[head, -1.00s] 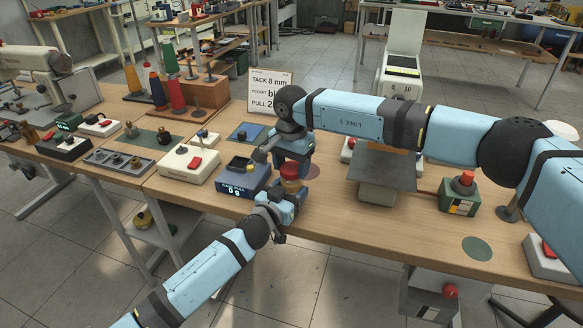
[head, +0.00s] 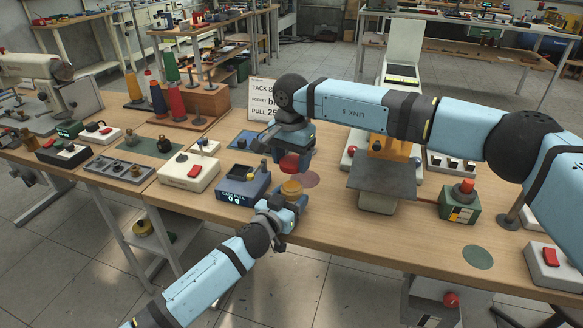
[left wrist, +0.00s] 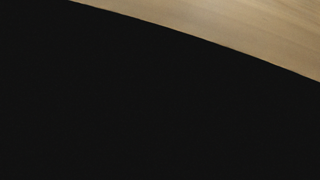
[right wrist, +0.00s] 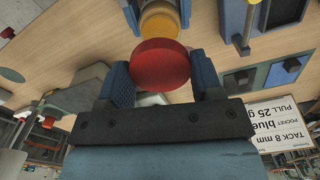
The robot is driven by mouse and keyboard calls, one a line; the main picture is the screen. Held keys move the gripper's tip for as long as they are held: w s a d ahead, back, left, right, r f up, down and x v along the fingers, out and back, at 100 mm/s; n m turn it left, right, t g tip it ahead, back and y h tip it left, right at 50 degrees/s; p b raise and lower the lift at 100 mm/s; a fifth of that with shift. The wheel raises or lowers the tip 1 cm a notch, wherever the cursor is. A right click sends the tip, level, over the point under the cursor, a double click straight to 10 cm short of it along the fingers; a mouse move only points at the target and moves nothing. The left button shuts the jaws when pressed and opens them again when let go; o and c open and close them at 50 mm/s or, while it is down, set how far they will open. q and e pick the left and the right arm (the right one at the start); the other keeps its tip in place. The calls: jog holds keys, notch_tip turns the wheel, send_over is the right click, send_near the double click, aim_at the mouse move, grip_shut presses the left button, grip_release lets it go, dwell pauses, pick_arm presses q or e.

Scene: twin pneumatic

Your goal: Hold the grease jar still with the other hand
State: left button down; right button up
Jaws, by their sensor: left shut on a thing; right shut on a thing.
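The grease jar (head: 292,187) is a small amber pot, upright near the front edge of the bench. My left gripper (head: 291,196) is shut on it from the front. The red lid (head: 289,163) is held in my right gripper (head: 291,157), just above the jar and apart from it. In the right wrist view, the lid (right wrist: 160,65) sits between my right fingers (right wrist: 163,80), and the jar (right wrist: 160,20) shows beyond it between the blue left fingers. The left wrist view is mostly black, with a strip of bench (left wrist: 230,20) showing.
A blue scale (head: 243,186) reading 0 g stands just left of the jar. A white box with a red switch (head: 189,172) is farther left. A green box with a red button (head: 461,203) stands to the right. The bench front between is mostly clear.

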pick_arm(q)
jog(key=shift+c, duration=0.8)
grip_release()
